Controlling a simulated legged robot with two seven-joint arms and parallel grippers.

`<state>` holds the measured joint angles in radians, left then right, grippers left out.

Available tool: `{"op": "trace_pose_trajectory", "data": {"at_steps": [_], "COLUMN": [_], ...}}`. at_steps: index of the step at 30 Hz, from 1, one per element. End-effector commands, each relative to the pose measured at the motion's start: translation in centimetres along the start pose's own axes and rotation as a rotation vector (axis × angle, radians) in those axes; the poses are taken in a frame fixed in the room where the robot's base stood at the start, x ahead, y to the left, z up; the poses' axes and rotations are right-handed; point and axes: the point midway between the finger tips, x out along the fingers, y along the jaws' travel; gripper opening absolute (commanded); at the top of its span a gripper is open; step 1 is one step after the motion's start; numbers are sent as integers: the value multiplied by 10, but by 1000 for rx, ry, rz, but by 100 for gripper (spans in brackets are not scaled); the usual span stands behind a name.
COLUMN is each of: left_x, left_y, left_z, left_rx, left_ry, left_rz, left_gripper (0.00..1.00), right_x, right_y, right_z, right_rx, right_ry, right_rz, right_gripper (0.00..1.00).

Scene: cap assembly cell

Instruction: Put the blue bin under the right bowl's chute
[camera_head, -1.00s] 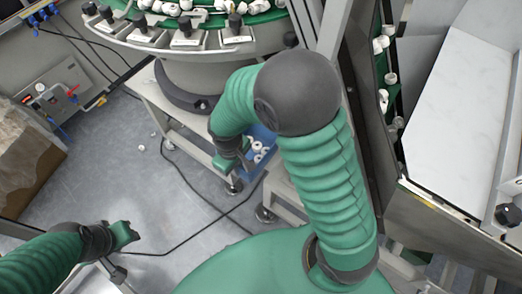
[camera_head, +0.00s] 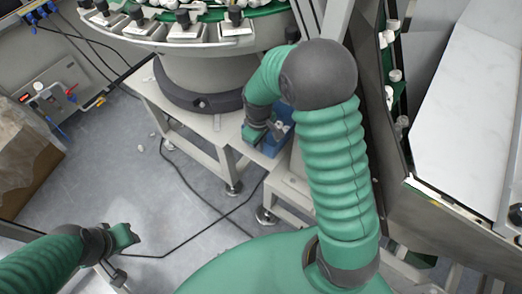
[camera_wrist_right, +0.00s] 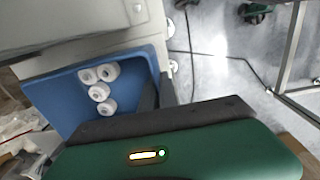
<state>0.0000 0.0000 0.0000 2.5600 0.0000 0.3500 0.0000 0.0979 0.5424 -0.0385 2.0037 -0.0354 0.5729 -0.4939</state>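The blue bin (camera_head: 270,145) is partly hidden by my right arm in the head view. In the right wrist view the blue bin (camera_wrist_right: 62,92) holds several white caps (camera_wrist_right: 98,90). My right gripper (camera_head: 265,131) is at the bin's near side. Its dark fingers (camera_wrist_right: 157,93) straddle the bin's wall in the wrist view, one inside and one outside. A round bowl feeder (camera_head: 160,40) with a green track stands above on a grey base; its chute is not clearly seen. My left gripper (camera_head: 128,238) is low at the left, away from the bin; its finger gap is unclear.
A pale metal frame (camera_head: 215,165) with legs stands around the bin. A grey machine panel (camera_head: 440,205) is at the right. A brown box (camera_head: 25,160) and a control panel (camera_head: 60,92) are at the left. Black cables cross the open floor (camera_head: 130,190).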

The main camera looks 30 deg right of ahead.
Motion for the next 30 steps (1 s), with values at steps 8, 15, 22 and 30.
{"op": "trace_pose_trajectory", "data": {"at_steps": [8, 15, 22, 30], "left_x": [24, 21, 21, 20], "left_y": [0, 0, 0, 0], "left_z": [6, 5, 5, 5], "left_rx": [0, 0, 0, 0], "left_ry": [0, 0, 0, 0], "left_rz": [0, 0, 0, 0], "left_gripper": [36, 36, 36, 36], "right_x": [47, 45, 46, 44], "right_y": [2, 2, 2, 2], "right_z": [0, 0, 0, 0], "right_rx": [1, 0, 0, 0], "right_ry": [0, 0, 0, 0], "right_rz": [1, 0, 0, 0], "right_gripper": [0, 0, 25, 25]}}
